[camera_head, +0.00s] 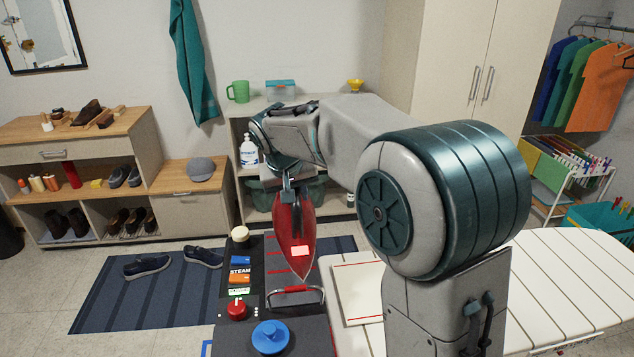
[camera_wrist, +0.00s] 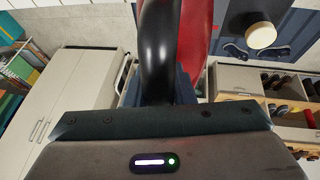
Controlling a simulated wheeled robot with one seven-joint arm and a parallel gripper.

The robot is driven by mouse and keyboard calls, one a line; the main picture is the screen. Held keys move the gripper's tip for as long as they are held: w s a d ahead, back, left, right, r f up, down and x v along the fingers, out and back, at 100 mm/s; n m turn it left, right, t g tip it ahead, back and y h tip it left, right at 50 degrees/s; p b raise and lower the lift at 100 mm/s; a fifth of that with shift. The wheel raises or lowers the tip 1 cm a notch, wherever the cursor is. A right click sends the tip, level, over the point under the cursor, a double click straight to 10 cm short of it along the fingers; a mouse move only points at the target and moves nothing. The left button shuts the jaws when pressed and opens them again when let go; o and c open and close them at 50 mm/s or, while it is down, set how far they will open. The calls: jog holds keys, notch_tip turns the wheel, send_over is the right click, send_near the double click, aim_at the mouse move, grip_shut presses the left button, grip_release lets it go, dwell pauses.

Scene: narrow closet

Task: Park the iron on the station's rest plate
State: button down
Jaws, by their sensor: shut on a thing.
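The red iron (camera_head: 294,238) hangs from my gripper (camera_head: 290,188), its long body pointing down toward the dark station (camera_head: 262,246). My gripper is shut on the iron's black handle (camera_wrist: 157,45); the red body (camera_wrist: 194,35) shows beside it in the wrist view. The lower end of the iron is just behind a metal loop with a red bar (camera_head: 295,292) on the station. I cannot tell whether iron and station touch. The rest plate cannot be made out clearly; the iron may cover it. The station carries a cream knob (camera_head: 240,233), a red knob (camera_head: 237,309) and a blue knob (camera_head: 270,336).
A striped ironing board (camera_head: 565,280) lies to the right, with a pale pad (camera_head: 358,290) next to the station. Shoes (camera_head: 147,265) lie on a blue rug (camera_head: 140,305) at left.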

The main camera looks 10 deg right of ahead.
aim_at(289, 211)
jog(key=shift+w+a+f, duration=0.15)
jog(key=shift+a+f, duration=0.1)
jog(key=shift+a, duration=0.2)
jog(key=shift+w+a+f, duration=0.1)
jog(key=shift+a+f, duration=0.15)
jog(key=shift+a, duration=0.2)
jog(key=shift+f+p, duration=0.3)
jog(key=shift+f, duration=1.65)
jog(key=shift+f, duration=0.2)
jog(key=c, duration=1.2)
grip_release()
jog(key=shift+s, duration=0.1)
jog(key=shift+c, duration=0.2)
jog(key=shift+r, duration=0.1)
